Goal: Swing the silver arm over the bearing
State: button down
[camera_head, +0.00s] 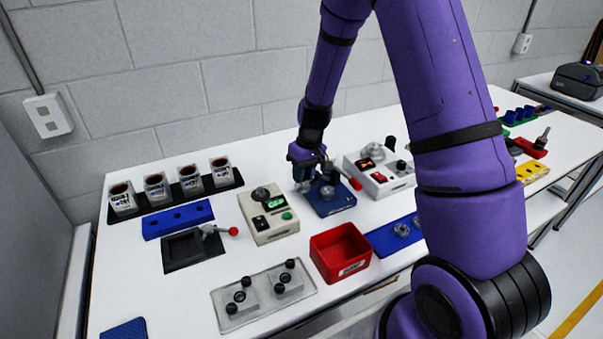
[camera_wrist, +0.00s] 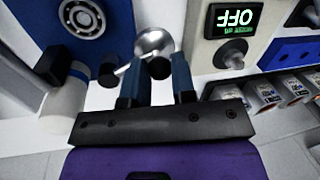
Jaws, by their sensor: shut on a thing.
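The bearing (camera_wrist: 82,18) is a silver ring on a blue base (camera_wrist: 118,35) in the wrist view. In the head view the bearing (camera_head: 327,192) sits on the blue base (camera_head: 338,205), just below my gripper. The silver arm (camera_wrist: 153,42) shows a round shiny end in the wrist view, right of the bearing and not over it. A black knob (camera_wrist: 158,68) is between the blue fingers of my gripper (camera_wrist: 157,72). My gripper (camera_head: 304,172) is shut on this knob, which seems to belong to the silver arm; the join is partly hidden.
A cream box with a green display (camera_head: 270,213) stands close left of the blue base. A grey-white box (camera_head: 378,175) and a red handle (camera_head: 355,184) are close on the right. A red bin (camera_head: 340,250) is in front. Cups (camera_head: 155,187) stand in a rack at back left.

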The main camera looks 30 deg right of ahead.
jog(key=n, duration=0.1)
jog(key=s+d+n, duration=0.1)
jog(key=n, duration=0.2)
jog(key=shift+s+d+g, duration=0.25)
jog(key=shift+s+g, duration=0.05)
jog(key=shift+s, duration=0.1)
jog(key=n, duration=0.1)
jog(key=s+d+n, duration=0.1)
jog(key=n, duration=0.1)
jog(key=shift+d+g+h, duration=0.1)
jog(key=shift+g+h, duration=0.2)
jog(key=n, duration=0.1)
jog(key=d+n, duration=0.1)
jog(key=n, duration=0.1)
jog(key=shift+s+d+h, duration=0.25)
jog(key=shift+d+h, duration=0.05)
jog(key=shift+d, duration=0.1)
jog(key=shift+d+n+g+h, duration=0.15)
jog(key=shift+d+n, duration=0.3)
jog(key=shift+n, duration=0.5)
jog(key=shift+d+n+g+h, duration=0.15)
jog(key=shift+d+n, duration=0.25)
jog(key=shift+n, duration=0.55)
jog(key=c, duration=0.9)
grip_release()
jog(key=shift+c, duration=0.2)
jog(key=shift+r, duration=0.1)
notch_tip(320, 180, up, 10)
jog(key=w, duration=0.2)
jog(key=shift+d+r, duration=0.25)
